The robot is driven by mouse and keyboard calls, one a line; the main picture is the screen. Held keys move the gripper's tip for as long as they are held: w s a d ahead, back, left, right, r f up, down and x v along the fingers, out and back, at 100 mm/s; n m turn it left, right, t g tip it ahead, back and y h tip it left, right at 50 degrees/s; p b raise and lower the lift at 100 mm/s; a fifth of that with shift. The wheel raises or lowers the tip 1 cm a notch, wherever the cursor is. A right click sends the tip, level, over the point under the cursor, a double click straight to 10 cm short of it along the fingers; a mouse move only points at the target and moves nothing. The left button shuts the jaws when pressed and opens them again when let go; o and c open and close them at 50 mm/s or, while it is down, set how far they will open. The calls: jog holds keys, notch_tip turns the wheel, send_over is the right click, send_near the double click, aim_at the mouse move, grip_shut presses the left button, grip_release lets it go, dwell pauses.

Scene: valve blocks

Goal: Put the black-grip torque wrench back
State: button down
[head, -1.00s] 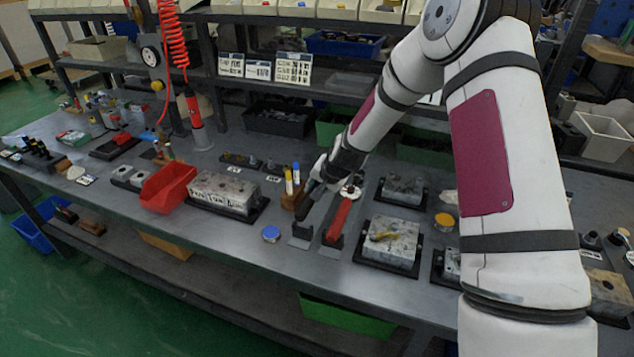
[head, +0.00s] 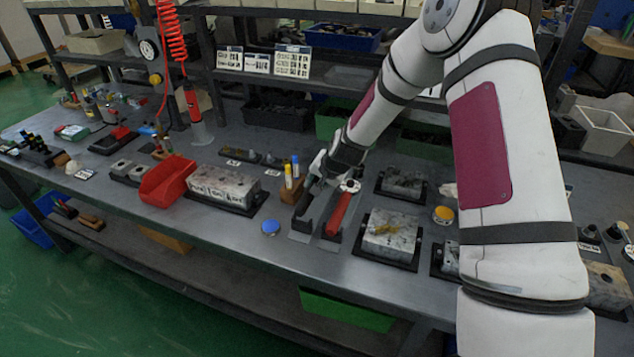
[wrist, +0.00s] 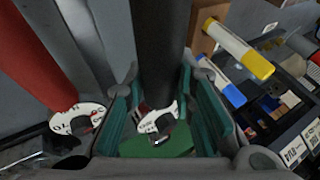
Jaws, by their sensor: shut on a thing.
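The black-grip torque wrench (wrist: 160,45) is between the teal pads of my gripper (wrist: 168,118) in the wrist view, its dark shaft running away from me and its white dial (wrist: 157,120) close to the jaws. In the head view my gripper (head: 320,178) is shut on the wrench just above a metal holder (head: 301,236) on the bench. I cannot tell whether the wrench touches the holder. A red-grip wrench (head: 340,212) lies in the neighbouring holder to the right. It also shows at the left of the wrist view (wrist: 30,60).
A wooden block (head: 289,190) with yellow and blue markers stands close to the left of my gripper. A blue round cap (head: 271,228) lies left of the holders. A valve block (head: 390,238) sits to the right. A red bin (head: 167,182) stands further left.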

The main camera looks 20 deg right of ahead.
jog(key=shift+f+b, duration=0.8)
jog(key=shift+f, duration=1.15)
jog(key=c, duration=1.3)
grip_release()
jog(key=shift+f, duration=0.1)
jog(key=v, duration=1.2)
